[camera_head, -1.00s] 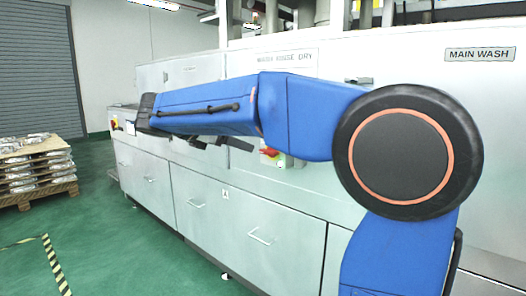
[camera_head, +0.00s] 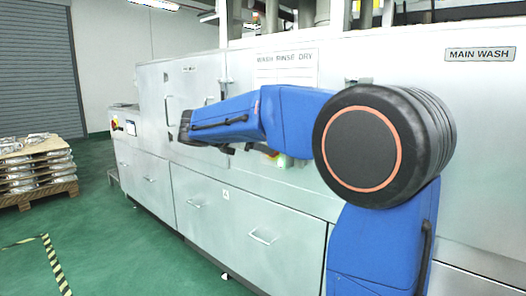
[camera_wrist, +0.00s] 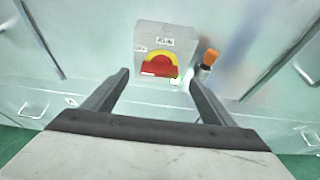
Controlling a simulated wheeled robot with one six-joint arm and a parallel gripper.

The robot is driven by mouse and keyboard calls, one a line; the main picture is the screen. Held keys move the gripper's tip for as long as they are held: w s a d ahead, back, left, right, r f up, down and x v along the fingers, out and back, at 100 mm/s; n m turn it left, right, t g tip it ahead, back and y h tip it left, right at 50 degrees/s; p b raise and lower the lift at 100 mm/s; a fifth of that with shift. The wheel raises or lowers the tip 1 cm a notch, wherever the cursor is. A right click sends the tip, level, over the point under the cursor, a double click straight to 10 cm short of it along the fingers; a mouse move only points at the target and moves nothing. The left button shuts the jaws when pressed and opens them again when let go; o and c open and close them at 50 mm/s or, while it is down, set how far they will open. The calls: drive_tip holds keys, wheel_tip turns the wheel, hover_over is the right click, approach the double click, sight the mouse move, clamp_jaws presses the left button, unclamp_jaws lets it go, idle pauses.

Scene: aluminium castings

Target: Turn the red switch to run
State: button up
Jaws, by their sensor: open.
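The red switch (camera_wrist: 158,67) shows in the wrist view as a red handle on a yellow plate, on the front of a grey box (camera_wrist: 152,37) fixed to the machine. In the wrist view my gripper (camera_wrist: 157,78) is open and empty. Its two fingers point towards the box, one to either side of the switch in the picture, and appear apart from it. In the head view my blue arm covers most of the switch box, and the red handle cannot be made out there.
An orange-capped part (camera_wrist: 210,57) stands just right of the switch box. The long metal washing machine (camera_head: 240,215) has drawers with handles. A pallet of castings (camera_head: 38,165) stands at the left, with open green floor (camera_head: 120,240) in front.

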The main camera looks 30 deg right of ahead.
drive_tip(key=shift+x, duration=2.4)
drive_tip(key=shift+c, duration=0.7)
drive_tip(key=c, duration=0.9)
